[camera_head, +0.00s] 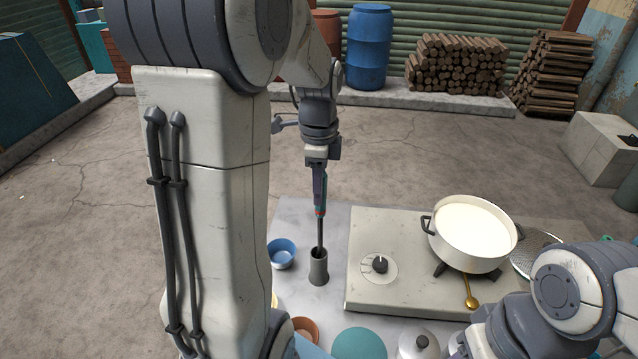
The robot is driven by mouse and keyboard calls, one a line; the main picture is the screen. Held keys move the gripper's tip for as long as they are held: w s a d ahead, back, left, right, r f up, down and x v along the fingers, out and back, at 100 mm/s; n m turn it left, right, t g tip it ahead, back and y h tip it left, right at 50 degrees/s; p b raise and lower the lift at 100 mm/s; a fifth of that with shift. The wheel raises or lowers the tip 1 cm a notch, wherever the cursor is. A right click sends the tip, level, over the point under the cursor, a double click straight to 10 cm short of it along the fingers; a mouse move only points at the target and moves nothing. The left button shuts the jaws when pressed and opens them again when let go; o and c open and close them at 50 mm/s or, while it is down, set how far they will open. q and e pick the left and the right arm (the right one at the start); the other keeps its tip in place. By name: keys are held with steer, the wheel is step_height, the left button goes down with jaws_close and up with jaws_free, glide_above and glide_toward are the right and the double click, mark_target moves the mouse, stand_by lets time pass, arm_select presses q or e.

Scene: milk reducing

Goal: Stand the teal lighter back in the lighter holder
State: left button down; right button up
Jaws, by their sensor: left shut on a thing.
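My left gripper (319,205) points down and is shut on the teal lighter (320,232). The lighter hangs upright, with a small red and teal part near the fingers and a long dark barrel below. The lighter holder (318,270) is a grey upright cylinder with a dark open mouth, directly under the lighter. The barrel's lower end meets the holder's mouth in the picture; I cannot tell how far inside it is. Most of the lighter's handle is hidden by the fingers. My right arm shows at the lower right, but its fingertips do not show.
A stove (400,290) with a knob stands right of the holder and carries a white pot of milk (474,232). A blue bowl (282,252) is close on the holder's left. A brown bowl (306,329) and a teal round thing (359,344) lie in front.

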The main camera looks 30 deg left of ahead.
arm_select(q)
steer(key=shift+f+b, duration=0.95)
steer(key=shift+f, duration=0.8)
steer(key=c, duration=0.5)
jaws_free()
steer(key=shift+r, duration=0.1)
step_height(320, 180, up, 10)
steer(key=shift+r, duration=0.2)
